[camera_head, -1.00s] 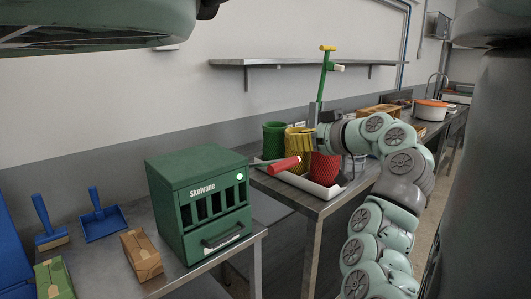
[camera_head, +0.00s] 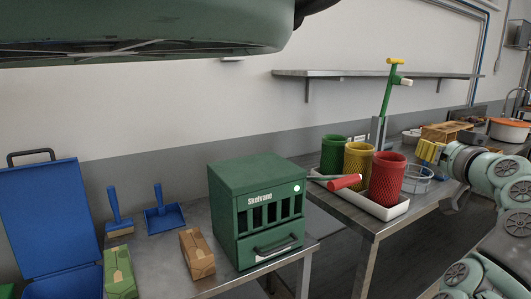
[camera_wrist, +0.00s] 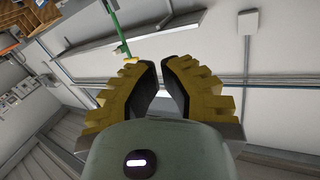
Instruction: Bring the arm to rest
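My gripper (camera_head: 431,152) shows at the right in the head view, with yellow ridged fingers, beyond the red mesh cup and at the end of my folded arm. In the wrist view its two fingers (camera_wrist: 160,68) stand a small gap apart with dark pads. I see nothing held between them. My arm (camera_head: 485,168) runs off the right edge of the head view, so part of it is hidden.
A white tray (camera_head: 372,207) holds green (camera_head: 334,154), yellow (camera_head: 357,160) and red (camera_head: 387,180) cups; a red-handled tool (camera_head: 345,182) lies across it. A wire ring holder (camera_head: 417,180) is near my gripper. A green cabinet (camera_head: 257,214) stands left. A wall shelf (camera_head: 375,74) is above.

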